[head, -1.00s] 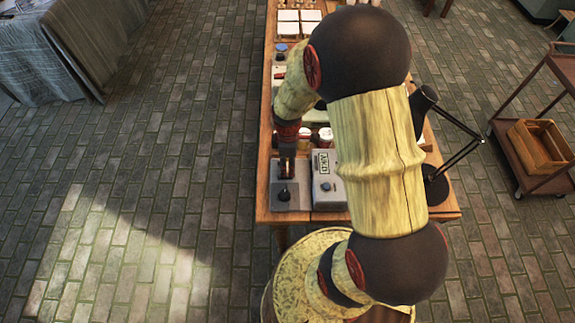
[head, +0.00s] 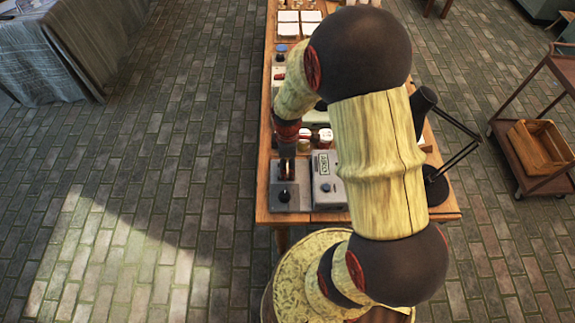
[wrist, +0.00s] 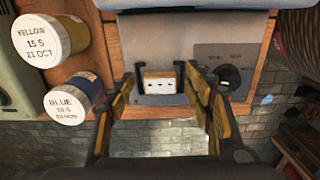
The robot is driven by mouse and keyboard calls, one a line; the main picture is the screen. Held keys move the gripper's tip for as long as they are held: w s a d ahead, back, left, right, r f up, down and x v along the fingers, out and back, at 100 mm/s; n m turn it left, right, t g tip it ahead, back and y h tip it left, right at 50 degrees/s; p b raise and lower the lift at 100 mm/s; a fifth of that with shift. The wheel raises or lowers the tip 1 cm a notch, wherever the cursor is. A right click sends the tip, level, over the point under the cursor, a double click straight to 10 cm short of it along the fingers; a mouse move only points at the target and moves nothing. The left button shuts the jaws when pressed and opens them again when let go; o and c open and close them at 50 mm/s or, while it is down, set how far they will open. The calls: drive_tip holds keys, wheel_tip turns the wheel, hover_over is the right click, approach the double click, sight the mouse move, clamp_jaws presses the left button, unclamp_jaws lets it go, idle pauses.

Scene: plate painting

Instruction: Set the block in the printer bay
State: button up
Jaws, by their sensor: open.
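In the wrist view, a small pale block (wrist: 160,85) with dark marks on its face sits in the bay of the grey printer (wrist: 220,55), between dark upright edges. I cannot tell how deeply it is seated. My gripper (wrist: 161,78) is open, with one finger on either side of the block and gaps between. In the head view, my gripper (head: 287,170) points down over the grey printer (head: 303,203), which has a black knob at its front. The block cannot be made out there.
A yellow-labelled jar (wrist: 50,38) and a blue-labelled jar (wrist: 74,96) stand beside the printer in the wrist view. A grey box with a label (head: 327,183) is to the printer's right. A black lamp (head: 437,187) stands at the table's right edge.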

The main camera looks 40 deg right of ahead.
drive_tip(key=s+a+r+m+t+p, duration=0.1)
drive_tip(key=a+r+m+p, duration=0.15)
drive_tip(key=r, duration=1.05)
drive_tip(key=s+a+r+m+t+p, duration=0.1)
drive_tip(key=a+r+m+t, duration=0.15)
drive_tip(key=r, duration=1.05)
drive_tip(key=s+a+r+m+t, duration=0.2)
drive_tip(key=s+a+r+m, duration=0.4)
drive_tip(key=s+r, duration=0.3)
drive_tip(key=shift+s+a+r, duration=0.35)
drive_tip(key=shift+s+a, duration=0.15)
drive_tip(key=shift+s, duration=0.15)
drive_tip(key=shift+c, duration=0.2)
